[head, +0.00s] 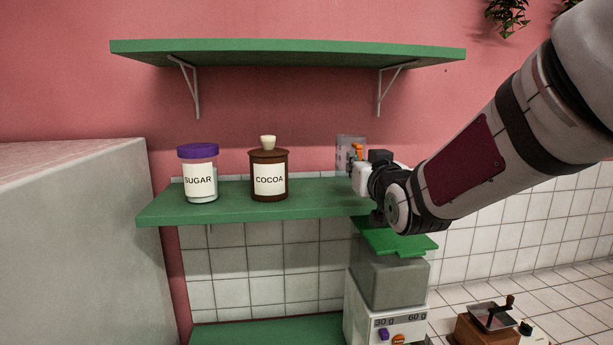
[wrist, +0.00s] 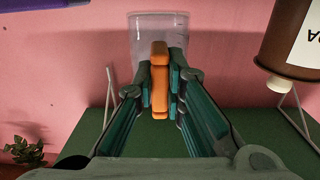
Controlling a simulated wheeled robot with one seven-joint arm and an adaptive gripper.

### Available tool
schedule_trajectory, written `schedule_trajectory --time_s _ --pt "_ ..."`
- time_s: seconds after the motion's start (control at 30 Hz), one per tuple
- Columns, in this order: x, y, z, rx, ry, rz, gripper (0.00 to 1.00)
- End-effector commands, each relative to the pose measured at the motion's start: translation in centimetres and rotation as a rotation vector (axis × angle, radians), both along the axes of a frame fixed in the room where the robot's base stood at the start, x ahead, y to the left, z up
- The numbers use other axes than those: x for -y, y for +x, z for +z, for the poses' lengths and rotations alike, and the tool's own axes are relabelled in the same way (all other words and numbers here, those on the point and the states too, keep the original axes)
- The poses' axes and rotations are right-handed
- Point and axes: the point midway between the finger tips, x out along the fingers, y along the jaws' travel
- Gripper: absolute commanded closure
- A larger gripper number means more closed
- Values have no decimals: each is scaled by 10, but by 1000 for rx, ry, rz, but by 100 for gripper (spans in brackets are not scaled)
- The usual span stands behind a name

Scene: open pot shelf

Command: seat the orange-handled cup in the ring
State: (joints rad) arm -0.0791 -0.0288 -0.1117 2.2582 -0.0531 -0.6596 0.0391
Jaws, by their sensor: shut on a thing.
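The cup (head: 345,142) is clear and see-through, with an orange handle (head: 357,152). It is at the right end of the middle shelf in the head view; I cannot tell whether its base touches the shelf. In the wrist view the cup (wrist: 152,32) is at the top centre, behind the handle (wrist: 159,65). My gripper (head: 358,172) is shut on the orange handle, with one teal-padded finger on each side of it. I cannot make out a ring in either view.
A cocoa jar (head: 268,178) and a sugar jar (head: 199,178) stand on the middle green shelf (head: 232,205), left of the cup. An upper shelf (head: 290,52) hangs above. A grey block with a green top (head: 392,240) and a grinder (head: 490,325) are below.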

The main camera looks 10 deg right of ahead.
Motion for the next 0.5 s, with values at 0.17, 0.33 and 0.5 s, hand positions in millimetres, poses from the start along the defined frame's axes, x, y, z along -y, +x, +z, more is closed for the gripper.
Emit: schedule_trajectory --time_s 0.17,0.33,0.5 --pt "-14 15 -2 -2 0 3 100" --pt "-12 14 -27 -3 -1 0 100" --pt "-11 15 -33 1 -1 0 100"
